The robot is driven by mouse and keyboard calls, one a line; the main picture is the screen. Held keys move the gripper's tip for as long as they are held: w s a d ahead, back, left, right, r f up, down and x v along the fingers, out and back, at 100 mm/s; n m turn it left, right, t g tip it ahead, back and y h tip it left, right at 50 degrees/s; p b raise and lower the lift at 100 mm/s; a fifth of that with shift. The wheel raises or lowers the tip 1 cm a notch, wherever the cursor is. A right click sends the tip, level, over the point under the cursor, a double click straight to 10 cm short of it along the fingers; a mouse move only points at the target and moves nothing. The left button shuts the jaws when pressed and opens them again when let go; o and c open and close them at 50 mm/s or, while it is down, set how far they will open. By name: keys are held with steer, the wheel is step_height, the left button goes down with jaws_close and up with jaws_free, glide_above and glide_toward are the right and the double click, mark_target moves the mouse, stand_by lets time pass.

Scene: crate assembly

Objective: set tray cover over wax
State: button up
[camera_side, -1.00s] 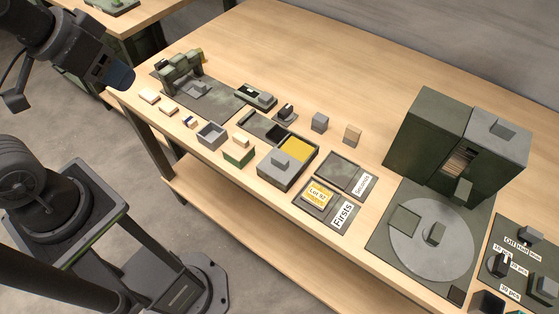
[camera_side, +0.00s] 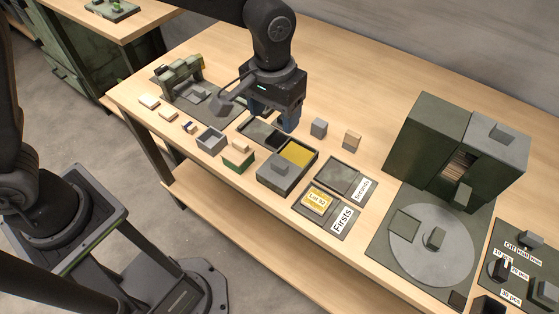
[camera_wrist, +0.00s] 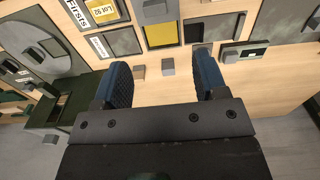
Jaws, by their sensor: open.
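The wax is a yellow slab (camera_side: 297,152) showing in the far part of a grey tray (camera_side: 295,186). The tray cover, a grey plate with a raised block handle (camera_side: 280,168), lies over the near part, leaving the yellow wax bare. In the wrist view the wax (camera_wrist: 160,35) and the cover's handle (camera_wrist: 154,9) are at the top edge. My gripper (camera_side: 274,118) is above the bench behind the tray, pointing down. Its blue fingers (camera_wrist: 163,80) are apart with nothing held between them.
A grey block (camera_side: 318,127) and a wooden block (camera_side: 351,141) stand right of my gripper. The Firsts tray (camera_side: 326,217) and Seconds tray (camera_side: 347,176) lie right of the wax. A green cabinet (camera_side: 425,140) stands farther right. The back of the bench is clear.

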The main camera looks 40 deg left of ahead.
mark_target(280, 164)
steer(key=f, duration=1)
steer(key=d+f, duration=0.1)
steer(key=f, duration=0.4)
steer(key=shift+w, duration=0.1)
steer(key=shift+c, duration=0.5)
jaws_close()
